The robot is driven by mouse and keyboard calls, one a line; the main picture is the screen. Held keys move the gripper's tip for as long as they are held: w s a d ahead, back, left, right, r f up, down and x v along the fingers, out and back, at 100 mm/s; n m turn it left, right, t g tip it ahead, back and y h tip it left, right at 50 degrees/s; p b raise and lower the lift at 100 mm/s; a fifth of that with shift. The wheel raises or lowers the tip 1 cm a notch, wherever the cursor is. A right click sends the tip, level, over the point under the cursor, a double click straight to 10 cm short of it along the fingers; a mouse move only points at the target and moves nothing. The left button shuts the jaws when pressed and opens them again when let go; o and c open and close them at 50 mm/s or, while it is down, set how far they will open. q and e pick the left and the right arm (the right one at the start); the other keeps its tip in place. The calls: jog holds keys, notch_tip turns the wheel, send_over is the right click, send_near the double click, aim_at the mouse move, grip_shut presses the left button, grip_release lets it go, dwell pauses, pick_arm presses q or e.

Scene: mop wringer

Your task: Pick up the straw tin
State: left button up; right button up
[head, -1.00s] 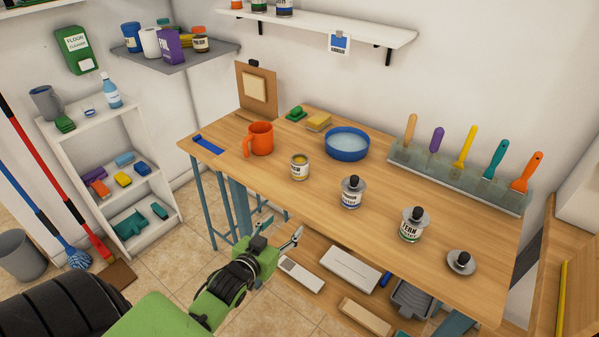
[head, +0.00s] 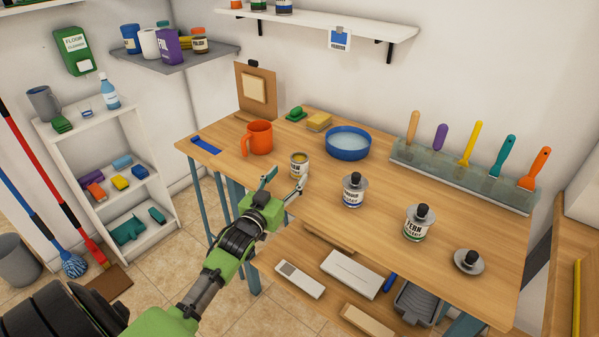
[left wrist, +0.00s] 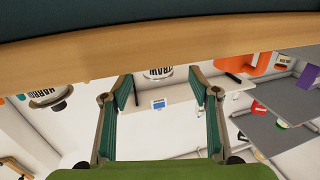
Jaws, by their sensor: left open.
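The straw tin (head: 299,165) is a small open tin with a pale label and yellowish contents, upright near the front edge of the wooden table. In the left wrist view, which looks upside down, the tin's label reading "STRAW" (left wrist: 157,73) shows partly beyond the table edge, between the fingers. My left gripper (head: 285,182) is open and empty at the table's front edge, just short of the tin, with its fingers pointing towards it. It also shows in the left wrist view (left wrist: 162,88). No contact with the tin shows. My right gripper is out of view.
An orange mug (head: 258,137) stands left of the tin, and a blue bowl (head: 348,155) behind right. A harbor tin (head: 354,190), a fern tin (head: 418,222) and a loose lid (head: 468,261) stand to the right. The table's front edge (left wrist: 230,42) lies close to the gripper.

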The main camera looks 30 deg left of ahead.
aim_at(296, 168)
pick_arm(q)
jog(key=w+b, duration=0.1)
jog(key=w, duration=0.1)
jog(key=w+b, duration=0.2)
jog(key=w, duration=0.1)
jog(key=shift+w+a+f+b, duration=0.1)
jog(key=shift+w+a+b, duration=0.1)
jog(key=shift+b, duration=0.1)
jog(key=shift+s, duration=0.1)
jog(key=c, duration=1.3)
